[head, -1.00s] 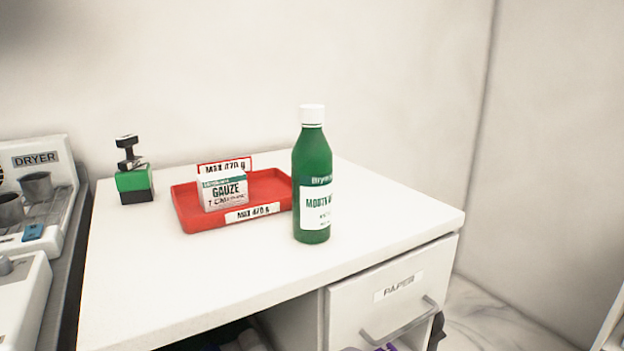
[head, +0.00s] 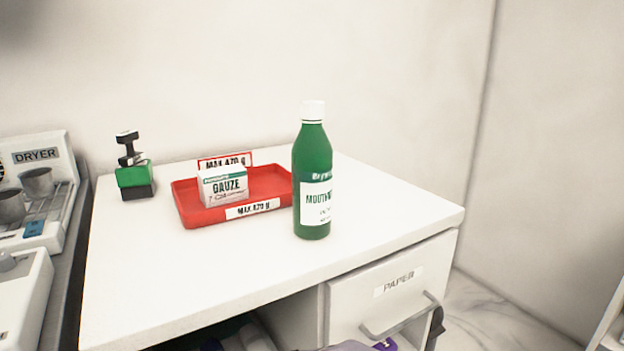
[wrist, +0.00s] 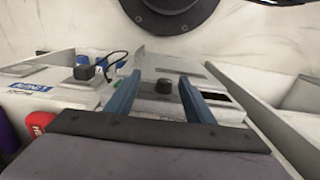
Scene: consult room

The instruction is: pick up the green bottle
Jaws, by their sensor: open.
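The green bottle (head: 312,165) with a white cap and a white mouthwash label stands upright on the white desk (head: 200,275), just right of the red tray's front corner. Nothing touches it from above. My gripper (wrist: 158,86) shows only in the wrist view, with its two blue fingers apart. It looks empty. The head view does not show it, and I cannot make out the bottle in the wrist view, so their distance is unclear.
A red tray (head: 190,217) marked "MAX 470 g" holds a gauze box (head: 223,187). A green and black stamp (head: 134,176) stands at the desk's back left. A dryer unit (head: 38,160) is at far left. A paper drawer (head: 390,300) is below. The desk front is clear.

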